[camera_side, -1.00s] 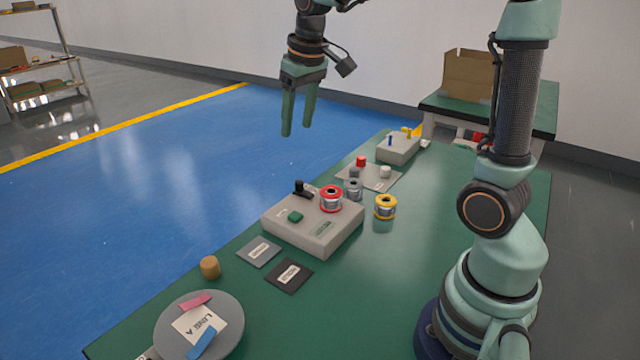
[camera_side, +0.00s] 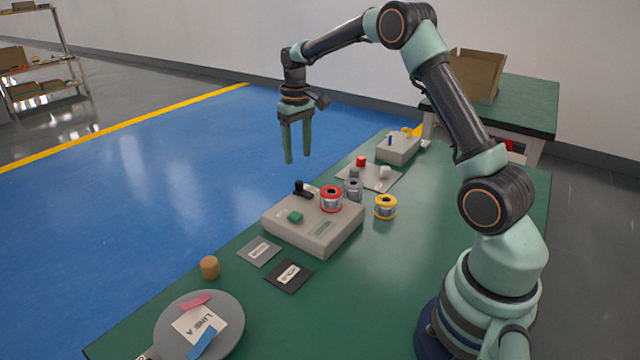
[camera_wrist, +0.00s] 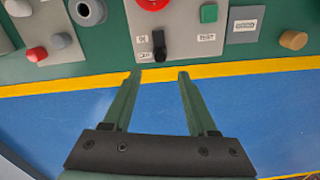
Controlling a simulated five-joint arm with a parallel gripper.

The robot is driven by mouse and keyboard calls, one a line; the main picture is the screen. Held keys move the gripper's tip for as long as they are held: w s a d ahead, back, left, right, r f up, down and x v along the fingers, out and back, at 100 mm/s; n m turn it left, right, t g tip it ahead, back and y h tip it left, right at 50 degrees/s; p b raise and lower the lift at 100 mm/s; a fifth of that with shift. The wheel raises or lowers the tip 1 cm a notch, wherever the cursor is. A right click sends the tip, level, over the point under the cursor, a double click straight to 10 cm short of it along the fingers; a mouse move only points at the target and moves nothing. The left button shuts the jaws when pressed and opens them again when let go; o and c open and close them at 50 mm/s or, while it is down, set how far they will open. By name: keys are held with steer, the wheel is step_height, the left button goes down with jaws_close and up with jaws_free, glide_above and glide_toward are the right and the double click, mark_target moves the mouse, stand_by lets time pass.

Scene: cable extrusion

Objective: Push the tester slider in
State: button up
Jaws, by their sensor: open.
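The grey tester box (camera_side: 340,240) stands on the green table and carries a green button (camera_side: 295,216) and a black upright knob (camera_side: 300,188) near its far-left edge. In the wrist view the black knob (camera_wrist: 159,42) sits on a dark strip with two small labels beside it; it looks like the slider, though I cannot tell its travel. The green button (camera_wrist: 208,13) is to its right there. My gripper (camera_side: 298,158) is open and empty, pointing down, above and beyond the knob. In the wrist view my gripper (camera_wrist: 160,73) has its fingertips apart, just below the knob in the picture.
A plate with knobs (camera_side: 370,178) and another grey box (camera_side: 398,149) stand behind. Dark cards (camera_side: 288,276), a wooden cylinder (camera_side: 209,267) and a round disc (camera_side: 230,305) lie in front.

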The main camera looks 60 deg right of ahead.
mark_target(299, 182)
step_height(299, 182, down, 8)
stand_by(0.4)
jaws_close()
steer(key=shift+r, duration=0.1)
stand_by(1.2)
